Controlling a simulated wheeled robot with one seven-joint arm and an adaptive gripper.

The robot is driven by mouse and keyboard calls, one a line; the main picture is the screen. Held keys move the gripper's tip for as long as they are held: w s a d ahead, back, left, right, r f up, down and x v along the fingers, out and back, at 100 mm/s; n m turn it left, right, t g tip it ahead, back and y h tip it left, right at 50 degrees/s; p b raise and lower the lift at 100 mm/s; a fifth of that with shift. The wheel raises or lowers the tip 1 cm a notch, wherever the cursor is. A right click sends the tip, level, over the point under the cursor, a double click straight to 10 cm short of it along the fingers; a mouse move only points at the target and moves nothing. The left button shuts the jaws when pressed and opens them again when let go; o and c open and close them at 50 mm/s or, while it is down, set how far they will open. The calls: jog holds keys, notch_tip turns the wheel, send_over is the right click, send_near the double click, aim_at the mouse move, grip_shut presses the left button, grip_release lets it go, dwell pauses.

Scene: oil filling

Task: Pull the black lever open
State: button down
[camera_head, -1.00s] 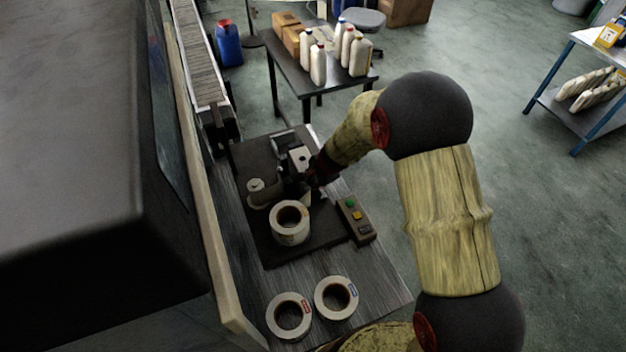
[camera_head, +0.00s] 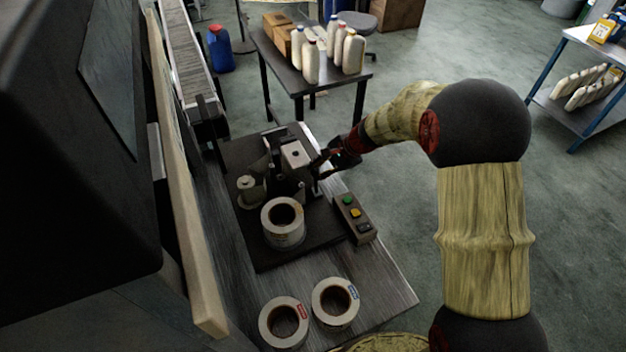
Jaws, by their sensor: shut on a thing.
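The labelling machine (camera_head: 298,155) stands on a dark base plate on the bench, with a pale block on its top. My gripper (camera_head: 322,163) is at the right side of this machine, with dark and red fingers. It is shut on the black lever, which is small and dark here and mostly hidden by the fingers. The lever's exact angle cannot be made out. My arm reaches in from the right.
A tape roll (camera_head: 283,236) sits on the front of the plate. Two more rolls (camera_head: 335,304) lie on the bench. A button box (camera_head: 354,218) stands at the plate's right edge. A conveyor (camera_head: 188,60) is behind left; a table with bottles (camera_head: 311,62) is behind.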

jog(key=w+d+f+m+g+y+b, duration=0.1)
jog(key=w+d+y, duration=0.1)
jog(key=d, duration=0.3)
jog(key=shift+w+d+f+y+b, duration=0.2)
jog(key=shift+d+f+y+b, duration=0.2)
jog(key=shift+y, duration=0.5)
jog(key=c, duration=2.1)
grip_release()
jog(key=shift+o, duration=1.1)
jog(key=shift+w+d+f, duration=0.1)
jog(key=shift+d, duration=0.1)
jog(key=shift+a, duration=0.15)
